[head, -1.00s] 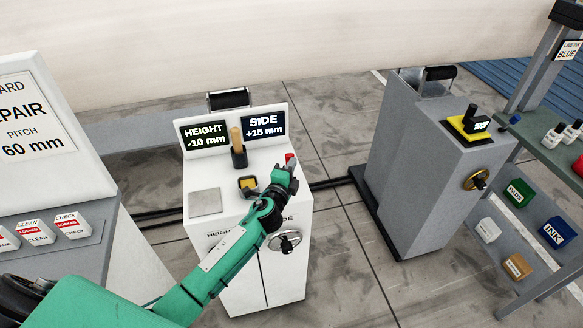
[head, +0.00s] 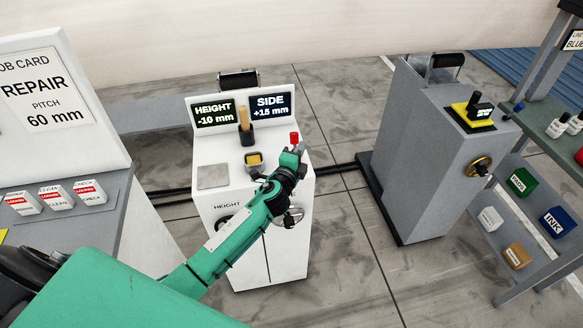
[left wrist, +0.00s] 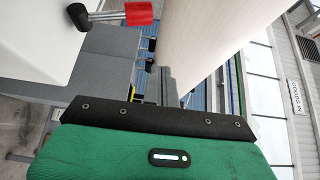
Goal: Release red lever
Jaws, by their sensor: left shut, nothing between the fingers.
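The red lever (head: 294,138) stands at the right edge of the white console (head: 213,177), its red knob up in the head view. It also shows in the left wrist view as a red knob (left wrist: 138,13) on a thin metal rod at the top. My left gripper (head: 298,150) is shut and empty, just in front of and below the red knob in the head view. The lever's lower part is hidden behind it there. In the left wrist view, knob and gripper body appear apart. My right gripper is not in view.
The console also carries a wooden-handled lever (head: 244,119), a yellow button (head: 254,159) and displays reading HEIGHT -10 mm and SIDE +15 mm. A grey cabinet (head: 420,150) stands to the right, beyond open floor. A job card board (head: 45,95) is at the left.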

